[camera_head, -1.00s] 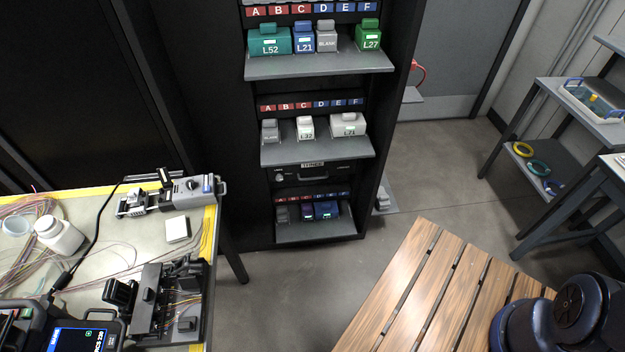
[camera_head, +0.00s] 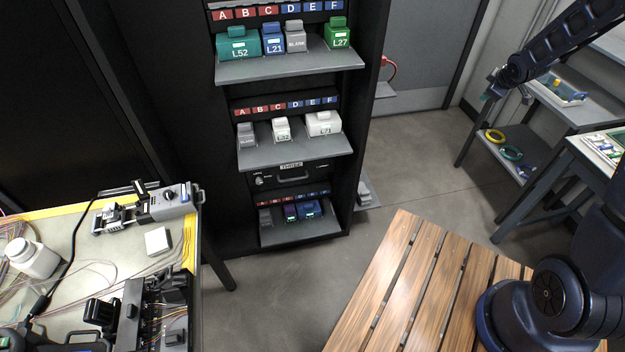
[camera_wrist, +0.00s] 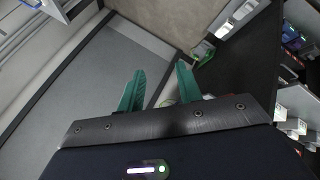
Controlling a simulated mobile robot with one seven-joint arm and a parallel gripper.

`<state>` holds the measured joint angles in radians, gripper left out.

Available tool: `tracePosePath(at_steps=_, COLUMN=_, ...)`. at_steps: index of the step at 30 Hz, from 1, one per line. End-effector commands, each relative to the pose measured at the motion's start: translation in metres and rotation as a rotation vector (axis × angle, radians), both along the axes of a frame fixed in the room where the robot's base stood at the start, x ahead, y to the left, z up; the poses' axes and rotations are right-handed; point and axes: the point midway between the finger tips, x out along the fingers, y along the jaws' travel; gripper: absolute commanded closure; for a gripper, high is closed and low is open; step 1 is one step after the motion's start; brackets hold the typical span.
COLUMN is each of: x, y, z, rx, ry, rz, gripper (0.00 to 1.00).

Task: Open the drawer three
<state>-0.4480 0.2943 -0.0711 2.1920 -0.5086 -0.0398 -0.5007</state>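The drawer labelled THREE (camera_head: 291,176) is a dark front with a handle in the black cabinet, between the middle shelf and the lowest shelf. It looks shut. In the head view my arm is raised at the upper right, and my gripper (camera_head: 493,86) hangs there, well to the right of the cabinet and away from the drawer. In the wrist view my gripper's two green fingers (camera_wrist: 158,88) are spread apart with nothing between them. The drawer cannot be made out in the wrist view.
Shelves with labelled modules, such as the middle shelf (camera_head: 295,153), sit above and below the drawer. A slatted wooden table (camera_head: 400,270) stands in front at right. A workbench (camera_head: 75,225) with equipment is at left. A grey side stand (camera_head: 560,105) is at right. Floor between is clear.

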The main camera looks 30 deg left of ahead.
Motion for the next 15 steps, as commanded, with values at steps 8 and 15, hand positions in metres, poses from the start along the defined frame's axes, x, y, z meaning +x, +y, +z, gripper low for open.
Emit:
tracePosePath(at_steps=8, x=0.011, y=0.079, z=-0.084, rx=-0.036, ry=-0.038, rz=0.263, gripper=0.65)
tracePosePath(at_steps=15, x=0.0, y=0.144, z=-0.16, rx=-0.044, ry=-0.069, rz=0.494, gripper=0.65)
